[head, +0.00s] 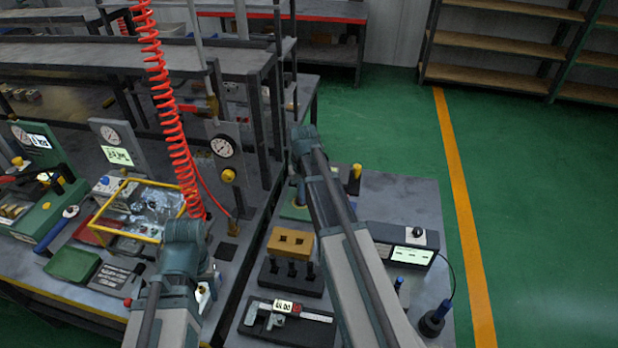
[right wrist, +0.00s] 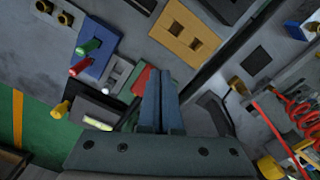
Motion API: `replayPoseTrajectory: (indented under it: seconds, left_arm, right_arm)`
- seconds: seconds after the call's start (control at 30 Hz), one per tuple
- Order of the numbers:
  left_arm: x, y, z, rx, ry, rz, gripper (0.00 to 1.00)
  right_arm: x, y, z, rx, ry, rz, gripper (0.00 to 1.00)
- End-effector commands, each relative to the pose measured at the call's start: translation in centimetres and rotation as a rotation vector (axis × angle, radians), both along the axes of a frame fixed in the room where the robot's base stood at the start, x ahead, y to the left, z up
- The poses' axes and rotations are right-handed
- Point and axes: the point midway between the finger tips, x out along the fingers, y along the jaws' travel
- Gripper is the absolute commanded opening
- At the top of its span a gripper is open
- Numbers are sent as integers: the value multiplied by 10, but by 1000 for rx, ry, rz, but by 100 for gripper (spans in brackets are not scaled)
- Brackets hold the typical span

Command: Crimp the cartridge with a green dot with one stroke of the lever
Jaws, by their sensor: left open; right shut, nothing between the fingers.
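My right gripper (right wrist: 158,88) is shut and empty above the right-hand bench in the right wrist view. A blue block (right wrist: 95,55) there carries a green-ended cylinder (right wrist: 88,47) and a red-ended cylinder (right wrist: 78,68), both apart from the fingers. I cannot make out a green dot on any cartridge. In the head view, my right arm's end (head: 303,140) hides its fingers and part of the bench. My left gripper (head: 187,245) is open over the left bench; its fingertips are mostly hidden. A green device (head: 42,215) with a black handle stands at far left.
A tan block with square holes (head: 290,242), a caliper in a black tray (head: 288,322) and a black display box (head: 402,248) lie on the right bench. A red coiled hose (head: 170,110) hangs beside my left gripper. A yellow-framed box (head: 135,210) stands on the left bench.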

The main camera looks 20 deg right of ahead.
Motion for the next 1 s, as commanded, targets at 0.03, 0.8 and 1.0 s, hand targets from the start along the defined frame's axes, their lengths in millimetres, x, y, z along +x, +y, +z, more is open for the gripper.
replayPoseTrajectory:
  seconds: [0.03,0.8,1.0]
  left_arm:
    - [0,0,-3,0,0,0,50]
    - [0,0,-25,0,0,0,50]
    - [0,0,-24,0,0,0,50]
  right_arm:
    - [-1,1,-3,1,2,0,0]
    - [-4,3,-25,1,2,0,0]
    - [-4,3,-24,1,2,0,0]
